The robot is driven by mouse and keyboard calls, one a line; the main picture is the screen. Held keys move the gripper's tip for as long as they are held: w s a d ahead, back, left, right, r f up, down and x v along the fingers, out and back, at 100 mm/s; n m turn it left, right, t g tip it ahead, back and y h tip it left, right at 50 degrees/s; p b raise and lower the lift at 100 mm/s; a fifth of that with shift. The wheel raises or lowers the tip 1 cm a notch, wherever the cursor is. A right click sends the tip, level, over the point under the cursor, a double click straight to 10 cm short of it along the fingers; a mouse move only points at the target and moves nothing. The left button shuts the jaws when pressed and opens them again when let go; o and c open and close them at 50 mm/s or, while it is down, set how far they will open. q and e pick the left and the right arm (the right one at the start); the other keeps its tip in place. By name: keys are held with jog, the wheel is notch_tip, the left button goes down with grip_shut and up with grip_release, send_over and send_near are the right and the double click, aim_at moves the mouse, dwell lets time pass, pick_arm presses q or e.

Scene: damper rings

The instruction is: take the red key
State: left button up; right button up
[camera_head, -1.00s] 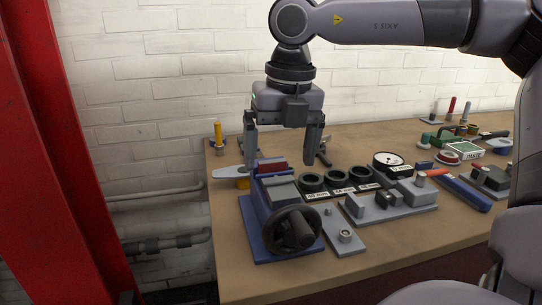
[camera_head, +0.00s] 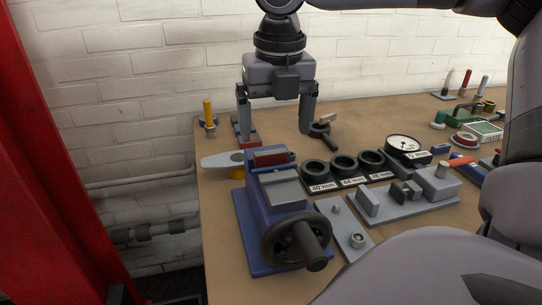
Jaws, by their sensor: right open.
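My right gripper (camera_head: 274,130) is open and empty, pointing down above the back of the bench, just behind the blue vise (camera_head: 258,215). A dark red block (camera_head: 272,156) sits at the top of the vise jaws, below and in front of the fingers. A small red piece (camera_head: 236,123) shows beside the left finger, partly hidden by it. I cannot tell which of these, if either, is the red key. My left gripper is not in view.
Black rings (camera_head: 343,166) with size labels stand right of the vise, near a grey fixture (camera_head: 410,195) and a dial gauge (camera_head: 404,145). A yellow-handled tool (camera_head: 208,115) stands at the back left. A dark clamp-like part (camera_head: 323,133) lies right of the fingers.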

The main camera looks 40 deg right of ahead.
aim_at(271, 152)
jog(key=f, duration=0.4)
jog(key=shift+w+a+f, duration=0.15)
jog(key=shift+w+f, duration=0.15)
jog(key=shift+f, duration=0.05)
jog(key=c, duration=1.3)
jog(key=shift+o, duration=0.2)
jog(key=shift+r, duration=0.1)
